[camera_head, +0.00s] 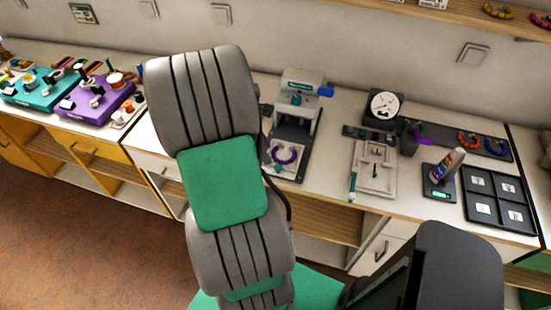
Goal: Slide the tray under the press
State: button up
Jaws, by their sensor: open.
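The press (302,84) is a pale machine with a blue knob, standing on a dark base (294,134) on the counter. In front of its head is a light tray (290,174) with a purple beaded ring (284,154) on it. The ring lies forward of the press head, not beneath it. My arm's grey and green links cover the area just left of the tray, so part of the tray's left side may be hidden. My gripper is not visible in this view.
Right of the press are a light fixture (376,177), a round dial (385,104), a bottle (449,163) and a dark compartment tray (499,222). Teal (40,90) and purple (92,103) boards stand at the far left. A narrow strip right of the press is clear.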

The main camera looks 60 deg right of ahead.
aim_at(278, 166)
jog(key=x, duration=0.8)
jog(key=shift+s, duration=0.15)
jog(key=shift+r, duration=0.1)
jog(key=shift+c, duration=0.5)
grip_shut()
dwell(0.5)
